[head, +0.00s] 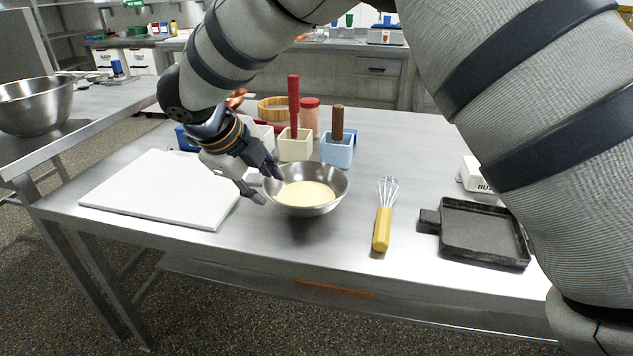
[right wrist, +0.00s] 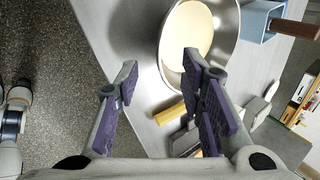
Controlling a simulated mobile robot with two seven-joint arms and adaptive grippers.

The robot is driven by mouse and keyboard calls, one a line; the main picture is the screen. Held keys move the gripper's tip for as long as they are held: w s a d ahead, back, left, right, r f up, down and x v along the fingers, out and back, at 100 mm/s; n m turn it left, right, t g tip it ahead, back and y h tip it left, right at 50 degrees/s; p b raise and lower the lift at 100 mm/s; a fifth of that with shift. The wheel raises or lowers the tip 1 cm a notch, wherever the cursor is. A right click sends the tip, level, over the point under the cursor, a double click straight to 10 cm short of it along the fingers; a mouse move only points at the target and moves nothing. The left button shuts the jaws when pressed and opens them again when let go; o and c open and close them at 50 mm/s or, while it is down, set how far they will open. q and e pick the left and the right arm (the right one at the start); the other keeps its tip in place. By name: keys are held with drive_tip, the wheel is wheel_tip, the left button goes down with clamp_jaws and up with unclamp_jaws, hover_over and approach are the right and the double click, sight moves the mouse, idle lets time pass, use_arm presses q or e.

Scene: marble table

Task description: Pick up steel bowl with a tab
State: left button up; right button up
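The steel bowl (head: 338,182) stands on the metal table and holds a pale cream liquid. A small grey tab seems to stick out from its left rim, partly hidden by the fingers. My right gripper (head: 260,183) is at the bowl's left side, its fingers parted near that rim. In the right wrist view the bowl (right wrist: 229,22) is at the top, beyond the right-hand finger. There the right gripper (right wrist: 160,85) is wide open, with bare table and floor between its purple pads. My left gripper is not in view.
A white board (head: 160,188) lies left of the bowl. A yellow-handled whisk (head: 383,228) and a dark square pan (head: 484,232) lie to the right. Behind the bowl stand a cream holder (head: 295,146), a blue holder (head: 337,152) and a pink jar (head: 309,117). The table front is clear.

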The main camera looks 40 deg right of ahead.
sight(282, 203)
drive_tip(key=x, duration=1.2)
drive_tip(key=shift+s+d+b, duration=0.1)
drive_tip(key=shift+s+b, duration=0.2)
drive_tip(key=shift+b, duration=0.1)
drive_tip(key=shift+r, duration=0.1)
drive_tip(key=shift+c, duration=0.6)
clamp_jaws()
